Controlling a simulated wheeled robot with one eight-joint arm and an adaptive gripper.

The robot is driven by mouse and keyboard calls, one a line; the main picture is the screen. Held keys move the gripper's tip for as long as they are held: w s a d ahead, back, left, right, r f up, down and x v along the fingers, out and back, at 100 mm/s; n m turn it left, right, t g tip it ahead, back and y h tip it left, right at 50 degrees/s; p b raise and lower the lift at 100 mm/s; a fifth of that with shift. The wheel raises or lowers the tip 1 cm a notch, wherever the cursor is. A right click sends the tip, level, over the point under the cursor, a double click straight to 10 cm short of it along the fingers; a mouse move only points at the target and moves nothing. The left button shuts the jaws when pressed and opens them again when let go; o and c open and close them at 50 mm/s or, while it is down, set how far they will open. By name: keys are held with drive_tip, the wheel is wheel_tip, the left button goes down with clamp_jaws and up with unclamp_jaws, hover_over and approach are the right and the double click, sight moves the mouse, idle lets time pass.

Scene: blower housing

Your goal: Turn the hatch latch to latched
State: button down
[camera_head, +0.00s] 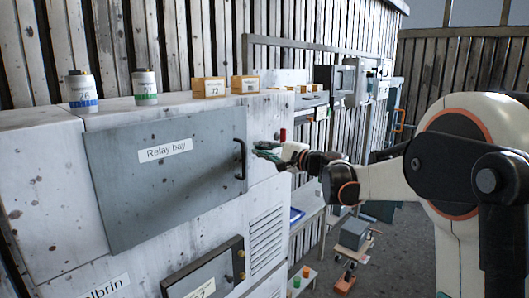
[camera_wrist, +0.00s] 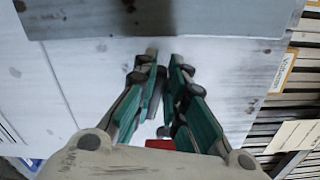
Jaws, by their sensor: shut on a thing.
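The hatch, a grey panel labelled "Relay bay" (camera_head: 165,185), lies flat against the front of a worn white cabinet, with a black bar handle (camera_head: 241,160) near its right edge. My gripper (camera_head: 262,150) is just right of that edge, at the cabinet front. In the wrist view my green-and-grey fingers (camera_wrist: 164,72) are closed in around a thin dark bar, which seems to be the hatch latch (camera_wrist: 155,98). A small red piece shows near my palm (camera_wrist: 164,144) and just above my gripper in the head view (camera_head: 282,134). My fingers hide most of the latch, so its angle is unclear.
Two labelled cans (camera_head: 82,88) and small yellow boxes (camera_head: 209,87) stand on the cabinet top. A lower panel (camera_head: 205,272) and vent slots (camera_head: 266,236) are below the hatch. A shelf rack with devices (camera_head: 340,78) stands behind, to the right.

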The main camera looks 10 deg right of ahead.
drive_tip(key=shift+f+n+b, duration=0.25)
drive_tip(key=shift+n+b, duration=0.15)
drive_tip(key=shift+n, duration=0.9)
drive_tip(key=c, duration=1.6)
unclamp_jaws()
drive_tip(key=shift+a+f, duration=0.1)
drive_tip(key=shift+a, duration=0.05)
drive_tip(key=shift+c, duration=0.2)
drive_tip(key=v, duration=1.2)
